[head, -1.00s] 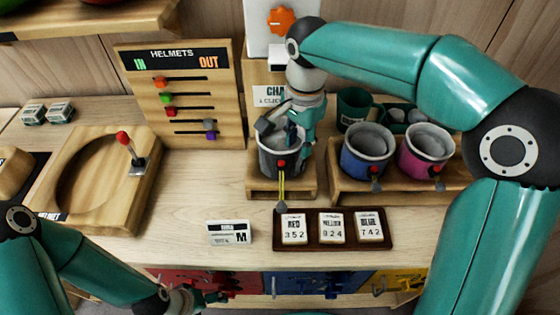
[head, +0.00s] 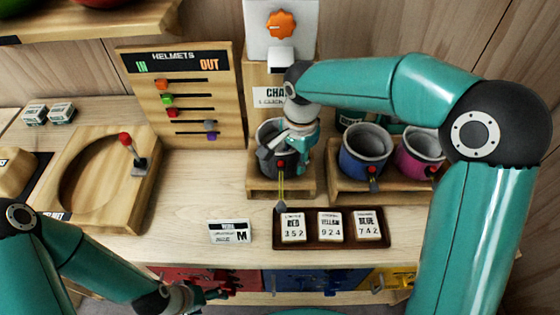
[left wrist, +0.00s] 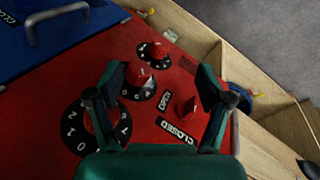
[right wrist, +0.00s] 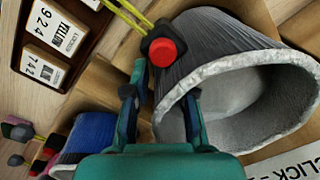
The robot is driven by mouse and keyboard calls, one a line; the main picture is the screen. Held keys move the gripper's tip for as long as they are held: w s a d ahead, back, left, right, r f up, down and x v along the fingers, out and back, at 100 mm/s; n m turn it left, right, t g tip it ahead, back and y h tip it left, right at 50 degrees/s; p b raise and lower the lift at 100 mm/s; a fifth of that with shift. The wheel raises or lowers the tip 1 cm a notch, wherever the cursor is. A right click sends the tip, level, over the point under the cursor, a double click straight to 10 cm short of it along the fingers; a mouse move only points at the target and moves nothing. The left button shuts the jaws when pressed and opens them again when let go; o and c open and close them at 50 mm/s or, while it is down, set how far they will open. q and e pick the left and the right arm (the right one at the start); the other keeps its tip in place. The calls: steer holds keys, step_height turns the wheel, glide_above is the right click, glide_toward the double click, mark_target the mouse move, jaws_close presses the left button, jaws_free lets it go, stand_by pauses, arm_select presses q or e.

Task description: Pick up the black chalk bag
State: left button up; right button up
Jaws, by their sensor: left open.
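The black chalk bag (head: 268,168), dark grey with a pale fleecy rim, stands upright on a wooden stand and has a red toggle on its front. It fills the right of the right wrist view (right wrist: 245,28). My right gripper (head: 277,160) is down at the bag's mouth. In the right wrist view its fingers (right wrist: 162,105) straddle the bag's wall, one outside and one inside; whether they press on it is unclear. My left gripper (left wrist: 162,95) is open and empty over a red panel with dials, away from the bag; it shows low in the head view (head: 208,298).
A blue bag (head: 364,165) and a pink bag (head: 418,165) stand on a wooden rack to the right. A number-card tray (head: 332,246) and a white label card (head: 230,232) lie in front. A helmet board (head: 190,125) stands behind left.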

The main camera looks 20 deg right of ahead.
jaws_close()
steer(key=shift+r, duration=0.1)
